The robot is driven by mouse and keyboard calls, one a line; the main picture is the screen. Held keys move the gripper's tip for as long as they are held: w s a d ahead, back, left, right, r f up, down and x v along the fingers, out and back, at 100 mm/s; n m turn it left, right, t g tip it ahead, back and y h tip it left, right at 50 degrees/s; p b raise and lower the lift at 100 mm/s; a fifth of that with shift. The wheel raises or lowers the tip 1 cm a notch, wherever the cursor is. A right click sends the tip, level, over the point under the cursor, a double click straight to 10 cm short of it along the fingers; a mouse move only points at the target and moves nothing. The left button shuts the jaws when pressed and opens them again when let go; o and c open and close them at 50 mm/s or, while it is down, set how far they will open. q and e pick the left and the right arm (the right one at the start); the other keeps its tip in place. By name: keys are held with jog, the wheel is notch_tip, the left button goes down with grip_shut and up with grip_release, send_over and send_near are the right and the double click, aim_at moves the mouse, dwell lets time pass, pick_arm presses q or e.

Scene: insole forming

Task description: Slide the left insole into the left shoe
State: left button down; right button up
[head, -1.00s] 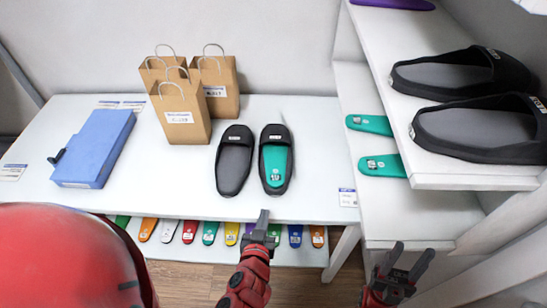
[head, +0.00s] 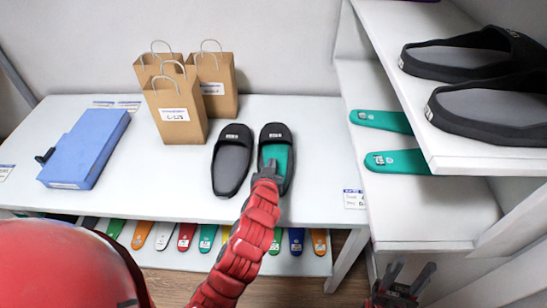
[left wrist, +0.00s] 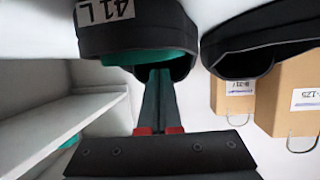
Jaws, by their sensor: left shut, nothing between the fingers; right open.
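The left shoe (head: 273,133) is a black slipper on the white table, with a green insole (head: 278,153) inside it reaching under its strap. In the left wrist view the shoe (left wrist: 150,32) appears upside down, labelled "41 L", with a green edge of the insole (left wrist: 140,58) showing. My left gripper (head: 268,168) is shut and empty, its tips at the heel part of the insole. Its fingers (left wrist: 157,75) point into the shoe; I cannot tell whether they touch the insole. My right gripper (head: 400,272) is open and empty at the bottom right.
The other black shoe (head: 231,165) stands just left. Paper bags (head: 179,115) and a blue box (head: 87,148) stand farther left. Right are shelves (head: 415,220) with green insoles (head: 398,162) and large black slippers (head: 490,113). Colored insoles (head: 187,237) lie below the table.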

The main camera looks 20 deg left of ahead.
aim_at(274, 153)
pick_arm(q)
jog(key=w, duration=0.2)
jog(key=w+a+p, duration=0.1)
jog(key=w, duration=0.1)
jog(key=shift+w+r, duration=0.1)
jog(key=shift+w, duration=0.15)
jog(key=shift+f+p, duration=0.3)
jog(key=shift+f, duration=0.1)
jog(key=shift+f+b, duration=0.55)
jog(key=shift+f, duration=0.05)
jog(key=shift+s+f, duration=0.1)
jog(key=shift+s, duration=0.05)
jog(key=shift+s+d+f+b, duration=0.15)
jog(key=shift+s+b, duration=0.4)
jog(key=shift+b, duration=0.05)
jog(key=shift+s, duration=0.1)
